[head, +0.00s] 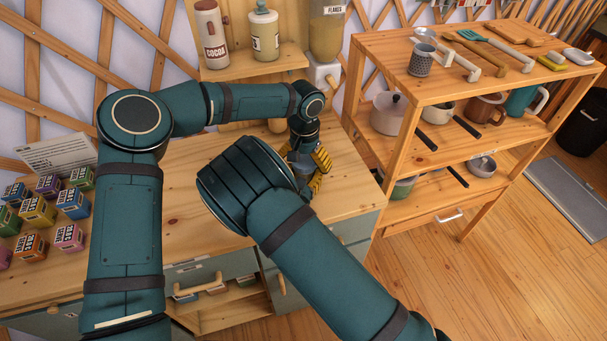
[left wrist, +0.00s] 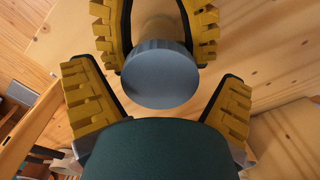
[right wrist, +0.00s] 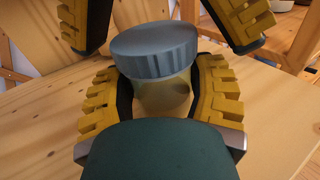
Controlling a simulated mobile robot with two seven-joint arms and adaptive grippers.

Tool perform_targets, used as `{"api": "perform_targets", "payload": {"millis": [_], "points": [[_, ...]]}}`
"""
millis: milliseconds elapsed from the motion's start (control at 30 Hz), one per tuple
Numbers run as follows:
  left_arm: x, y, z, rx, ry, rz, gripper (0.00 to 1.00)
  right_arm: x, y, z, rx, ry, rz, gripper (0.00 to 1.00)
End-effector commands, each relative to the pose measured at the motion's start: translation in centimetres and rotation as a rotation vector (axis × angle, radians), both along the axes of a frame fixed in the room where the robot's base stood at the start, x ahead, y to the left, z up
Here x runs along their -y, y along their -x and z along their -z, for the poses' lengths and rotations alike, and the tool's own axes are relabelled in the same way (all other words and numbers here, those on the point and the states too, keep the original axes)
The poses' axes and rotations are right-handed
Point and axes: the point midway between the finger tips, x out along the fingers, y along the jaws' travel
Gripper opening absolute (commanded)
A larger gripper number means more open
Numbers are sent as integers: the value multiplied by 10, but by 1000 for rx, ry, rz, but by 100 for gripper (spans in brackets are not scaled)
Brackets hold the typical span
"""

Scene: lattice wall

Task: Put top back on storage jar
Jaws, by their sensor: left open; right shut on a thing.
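No clear gap shows between top and jar in the right wrist view. My right gripper (right wrist: 160,72) is shut on the jar body, one yellow finger on each side. My left gripper (left wrist: 158,76) is open, with its fingers apart on either side of the top and not touching it. The left wrist view looks onto the flat face of the top (left wrist: 160,76). In the head view my right arm mostly hides the jar.
The wooden counter (head: 190,225) lies under both grippers. Several small coloured boxes (head: 37,211) stand at its left. A shelf with a cocoa jar (head: 211,35), another jar (head: 263,32) and a flakes dispenser (head: 327,25) is behind. A wooden rack (head: 400,95) with cookware stands right.

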Motion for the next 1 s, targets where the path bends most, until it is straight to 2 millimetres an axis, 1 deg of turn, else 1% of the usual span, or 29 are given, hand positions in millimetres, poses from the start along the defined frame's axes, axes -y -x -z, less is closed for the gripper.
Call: {"api": "perform_targets", "payload": {"millis": [133, 167, 200, 267, 300, 333, 367, 533, 633, 767, 933, 1000], "points": [[0, 0, 0, 0, 0, 0, 97, 0, 0, 0, 1, 0, 0, 0], [0, 0, 0, 0, 0, 0, 90, 0, 0, 0, 1, 0, 0, 0], [0, 0, 0, 0, 0, 0, 76, 0, 0, 0, 1, 0, 0, 0], [0, 0, 0, 0, 0, 0, 55, 0, 0, 0, 1, 0, 0, 0], [0, 0, 0, 0, 0, 0, 41, 0, 0, 0, 1, 0, 0, 0], [0, 0, 0, 0, 0, 0, 31, 0, 0, 0, 1, 0, 0, 0], [0, 0, 0, 0, 0, 0, 24, 0, 0, 0, 1, 0, 0, 0], [0, 0, 0, -1, 0, 1, 23, 0, 0, 0, 1, 0, 0, 0], [0, 0, 0, 0, -1, 39, 23, 0, 0, 0, 0, 0, 0, 0], [0, 0, -1, 0, -1, 194, 23, 0, 0, 0, 0, 0, 0, 0], [0, 0, -1, 1, -2, 438, 23, 0, 0, 0, 0, 0, 1, 0], [0, 0, -1, 1, -1, 450, 23, 0, 0, 0, -1, 0, 1, 0]]}}
